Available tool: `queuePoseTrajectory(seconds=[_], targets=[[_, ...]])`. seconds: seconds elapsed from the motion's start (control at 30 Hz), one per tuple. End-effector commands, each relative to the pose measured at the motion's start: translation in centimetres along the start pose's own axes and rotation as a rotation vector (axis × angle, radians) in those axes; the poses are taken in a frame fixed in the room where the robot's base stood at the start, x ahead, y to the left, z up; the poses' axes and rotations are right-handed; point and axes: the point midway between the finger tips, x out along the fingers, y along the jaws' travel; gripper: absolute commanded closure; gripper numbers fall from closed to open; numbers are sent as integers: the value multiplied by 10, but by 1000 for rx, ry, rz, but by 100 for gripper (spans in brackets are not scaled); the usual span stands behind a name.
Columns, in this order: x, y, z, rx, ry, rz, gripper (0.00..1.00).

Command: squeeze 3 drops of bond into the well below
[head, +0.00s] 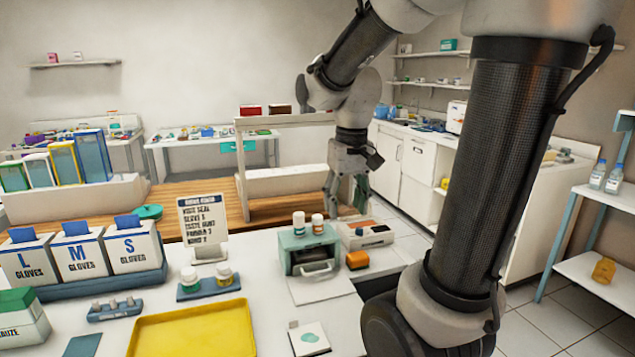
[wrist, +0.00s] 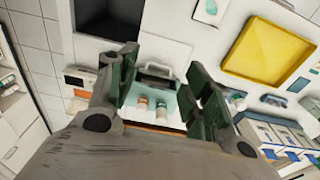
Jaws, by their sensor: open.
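My gripper (head: 347,192) is open and empty, pointing down behind the teal box; it also shows in the wrist view (wrist: 162,62). Two small white-capped bottles stand upright on the teal box (head: 297,243), a left one (head: 299,224) and a right one with a reddish label (head: 317,226). In the wrist view both appear between and beyond my fingers, apart from them. I cannot read which is bond.
A yellow tray (head: 195,330) lies at the front. A sign (head: 203,220) stands behind the bottle holder. A white device (head: 365,234) and an orange block (head: 357,260) sit right of the teal box. Glove boxes (head: 82,256) are at left. My arm covers the right foreground.

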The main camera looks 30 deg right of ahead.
Motion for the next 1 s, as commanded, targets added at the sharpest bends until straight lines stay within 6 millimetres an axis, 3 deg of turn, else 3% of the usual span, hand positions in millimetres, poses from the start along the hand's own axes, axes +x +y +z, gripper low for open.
queuePoseTrajectory(seconds=[0.03, 0.17, 0.3, 0.43, 0.57, 0.77, 0.87, 1.0], targets=[[7, 0, -21, 69, -28, 5, 50], [25, 0, -73, 316, -79, 24, 50], [47, 1, -135, 692, -108, 55, 50], [45, -1, -178, 1054, -81, 64, 50], [26, -3, -195, 1331, -45, 49, 50], [28, -3, -192, 1538, -48, 64, 50], [35, -3, -190, 1559, -50, 67, 50], [60, -2, -188, 1558, -51, 68, 50]])
